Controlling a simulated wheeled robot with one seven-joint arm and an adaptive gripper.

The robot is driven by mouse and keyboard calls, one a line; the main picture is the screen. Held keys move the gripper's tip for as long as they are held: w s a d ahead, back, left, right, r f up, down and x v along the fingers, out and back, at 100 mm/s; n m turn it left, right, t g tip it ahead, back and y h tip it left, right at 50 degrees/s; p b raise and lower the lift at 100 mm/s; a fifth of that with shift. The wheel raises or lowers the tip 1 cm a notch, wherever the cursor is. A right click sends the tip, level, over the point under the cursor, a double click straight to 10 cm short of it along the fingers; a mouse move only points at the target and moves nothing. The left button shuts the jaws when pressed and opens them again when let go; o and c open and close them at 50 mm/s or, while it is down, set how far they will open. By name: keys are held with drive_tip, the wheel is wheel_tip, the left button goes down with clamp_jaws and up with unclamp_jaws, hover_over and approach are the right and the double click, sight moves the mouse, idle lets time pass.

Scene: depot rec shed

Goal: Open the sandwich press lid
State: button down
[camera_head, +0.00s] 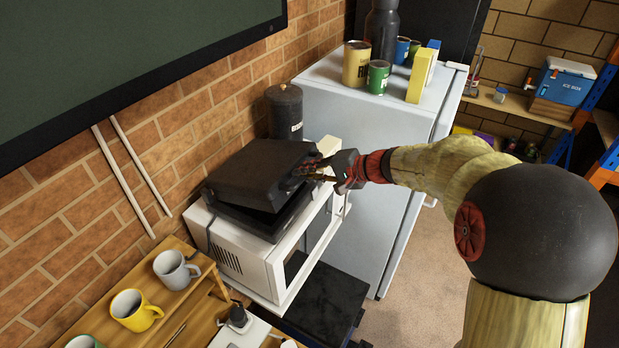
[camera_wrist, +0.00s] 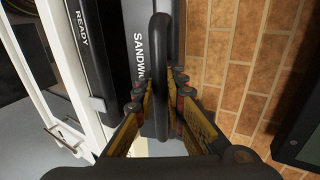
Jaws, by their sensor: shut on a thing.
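The black sandwich press stands on the white microwave, with its lid (camera_head: 258,172) above its base (camera_head: 262,222). The lid looks tilted a little up from the base, with a dark wedge-shaped gap between them. My gripper (camera_head: 312,171) is at the front edge of the lid, shut on the lid handle. In the wrist view the black handle (camera_wrist: 160,60) runs between the two fingers of my gripper (camera_wrist: 158,95), and part of the word SANDWICH shows on the press beside it. The fingers partly hide the handle in the head view.
The white microwave (camera_head: 225,256) is under the press. A dark canister (camera_head: 285,112) stands behind it by the brick wall. The white fridge (camera_head: 345,120) with cans and boxes is to the right. Mugs stand on a wooden shelf (camera_head: 205,290) at lower left.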

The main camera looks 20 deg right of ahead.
drive_tip(key=w+a+r+g+h+p, duration=0.1)
drive_tip(key=w+a+r+p, duration=0.15)
drive_tip(key=r, duration=0.35)
drive_tip(key=w+a+r+p, duration=0.2)
drive_tip(key=w+a+r, duration=0.2)
drive_tip(key=r, duration=0.3)
drive_tip(key=w+a+r+g+h+p, duration=0.1)
drive_tip(key=w+a+r+p, duration=0.6)
drive_tip(key=w+a, duration=0.3)
drive_tip(key=shift+w+a+r, duration=0.25)
drive_tip(key=shift+w+r, duration=0.05)
drive_tip(key=shift+w, duration=0.15)
drive_tip(key=c, duration=2.3)
unclamp_jaws()
drive_tip(key=shift+c, duration=0.2)
drive_tip(key=o, duration=0.4)
drive_tip(key=shift+s+d, duration=0.15)
drive_tip(key=shift+s, duration=0.05)
drive_tip(key=shift+c, duration=0.2)
drive_tip(key=shift+o, duration=0.7)
drive_tip(key=shift+f, duration=0.3)
